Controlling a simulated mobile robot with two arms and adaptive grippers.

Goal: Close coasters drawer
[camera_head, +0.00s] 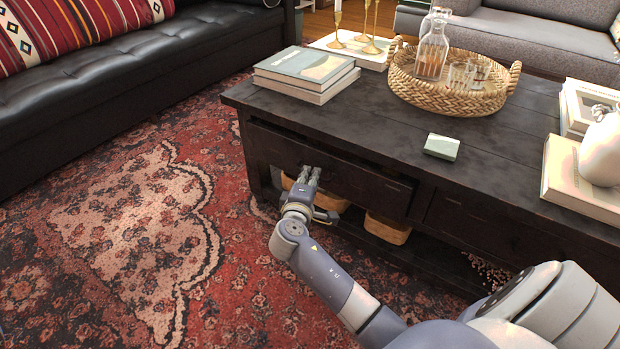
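The dark wooden coffee table (330,115) has a drawer (355,178) in its near side, left of a second drawer front (470,218). The left drawer front stands out a little from the table, with a narrow dark gap along its top edge. My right gripper (309,174) is at the lower left part of this drawer front, its fingertips at or very near the face. Its fingers look close together, but whether they are fully shut is too small to tell. The drawer's inside is hidden. My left gripper is out of view.
On the tabletop are stacked books (305,70), a woven tray (450,95) with glassware, a small pale green box (441,147) and a white vase (602,150). Baskets (388,229) sit on the lower shelf. A black sofa (120,80) stands left across open rug (130,225).

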